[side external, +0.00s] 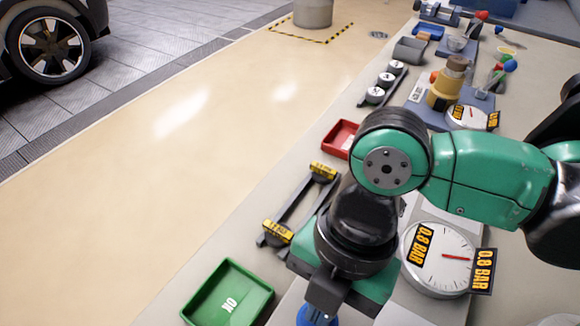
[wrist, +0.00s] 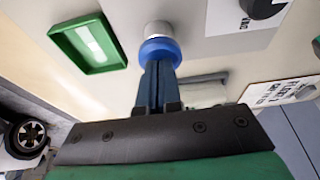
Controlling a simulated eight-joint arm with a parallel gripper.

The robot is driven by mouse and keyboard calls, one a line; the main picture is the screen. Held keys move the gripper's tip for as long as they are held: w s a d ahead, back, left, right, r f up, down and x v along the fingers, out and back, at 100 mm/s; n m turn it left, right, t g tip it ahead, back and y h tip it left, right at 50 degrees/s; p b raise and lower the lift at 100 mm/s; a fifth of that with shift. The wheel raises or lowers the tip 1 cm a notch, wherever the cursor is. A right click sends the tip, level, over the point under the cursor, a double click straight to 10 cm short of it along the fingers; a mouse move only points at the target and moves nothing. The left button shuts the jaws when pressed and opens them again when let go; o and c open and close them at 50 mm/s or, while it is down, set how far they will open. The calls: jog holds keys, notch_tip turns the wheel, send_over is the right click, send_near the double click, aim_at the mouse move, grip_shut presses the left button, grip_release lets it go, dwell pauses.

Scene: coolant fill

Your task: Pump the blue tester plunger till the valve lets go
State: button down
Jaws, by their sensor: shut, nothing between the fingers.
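The blue plunger (wrist: 160,50) with a pale metal collar shows in the wrist view at the fingertips of my gripper (wrist: 158,70). My gripper is shut, its fingers together and empty, pointing at the plunger's blue head. Whether the tips touch it I cannot tell. In the side view my gripper (side external: 325,292) is over the plunger's blue top (side external: 314,316), which is cut off by the bottom edge. A round white gauge (side external: 432,272) beside my wrist has a red needle and labels reading 0.8 BAR. The valve cannot be made out.
A green tray (side external: 228,295) marked OK lies left of my gripper. A red tray (side external: 341,138) and a dark rack with yellow labels (side external: 322,171) lie farther up the bench. A second gauge (side external: 466,118) and a yellow-bodied part (side external: 447,88) stand at the back.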

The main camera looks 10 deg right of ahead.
jog(key=v, duration=1.3)
jog(key=shift+s+a+r, duration=0.25)
jog(key=shift+a+r, duration=0.1)
jog(key=shift+r, duration=0.15)
notch_tip(320, 180, up, 3)
jog(key=shift+f, duration=0.2)
dwell(0.4)
jog(key=x, duration=1.2)
jog(key=shift+w+d+f, duration=0.15)
jog(key=shift+d, duration=0.05)
jog(key=shift+f, duration=0.9)
